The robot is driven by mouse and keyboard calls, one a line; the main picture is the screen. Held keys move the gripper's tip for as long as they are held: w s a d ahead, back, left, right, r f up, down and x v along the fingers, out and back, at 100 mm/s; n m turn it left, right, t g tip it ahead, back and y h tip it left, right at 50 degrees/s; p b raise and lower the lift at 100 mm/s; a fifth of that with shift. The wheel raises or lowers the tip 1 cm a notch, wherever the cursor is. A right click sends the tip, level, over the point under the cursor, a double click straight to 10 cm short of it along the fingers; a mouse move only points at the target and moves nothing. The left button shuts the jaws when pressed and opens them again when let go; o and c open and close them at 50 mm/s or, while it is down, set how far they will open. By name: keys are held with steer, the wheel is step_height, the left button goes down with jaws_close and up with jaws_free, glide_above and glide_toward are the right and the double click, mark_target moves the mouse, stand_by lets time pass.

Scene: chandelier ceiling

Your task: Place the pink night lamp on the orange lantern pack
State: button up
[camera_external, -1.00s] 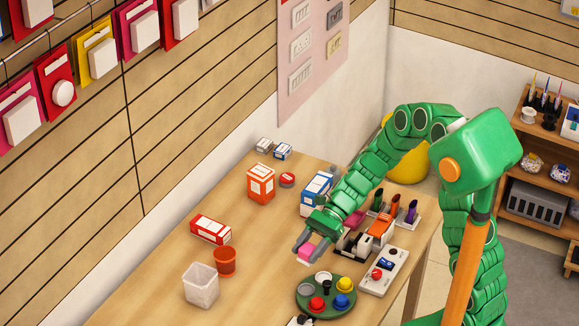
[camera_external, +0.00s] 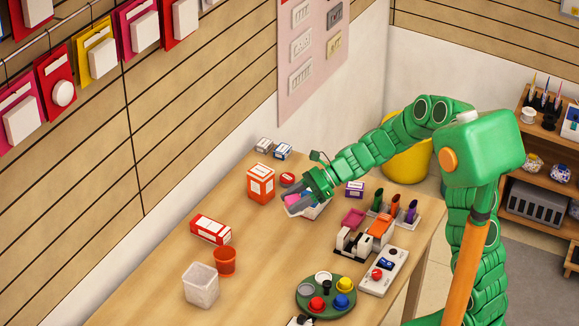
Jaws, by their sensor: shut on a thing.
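My gripper (camera_external: 291,207) is shut on the pink night lamp (camera_external: 291,198) and holds it above the table. Only a small pink part of the lamp shows between the fingers. The orange lantern pack (camera_external: 260,183), an orange and white box, stands upright on the table, left of and a little behind my gripper in the picture. The lamp and the pack look apart.
A red round item (camera_external: 287,179) sits close right of the orange pack. Two small boxes (camera_external: 283,151) stand behind it. A red and white box (camera_external: 210,229) lies in front, near an orange cup (camera_external: 225,261) and a white bin (camera_external: 200,285). The table centre is clear.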

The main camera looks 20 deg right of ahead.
steer(key=w+d+r+m+t+h, duration=0.1)
steer(key=w+d+r+m+t, duration=0.2)
steer(key=w, duration=0.5)
steer(key=w+r+m+t, duration=0.3)
steer(key=w+r, duration=0.1)
steer(key=w, duration=0.3)
glide_above(261, 170)
steer(key=s, duration=0.1)
steer(key=f, duration=0.8)
steer(key=shift+d+f, duration=0.15)
steer(key=shift+d, duration=0.05)
steer(key=shift+w+a+f, duration=0.15)
steer(key=shift+w+f, duration=0.1)
steer(key=shift+f, duration=0.2)
steer(key=shift+w+a+f, duration=0.1)
steer(key=shift+w+f, duration=0.1)
steer(key=shift+f, duration=1.45)
steer(key=shift+f, duration=0.15)
steer(key=o, duration=1)
steer(key=shift+o, duration=0.2)
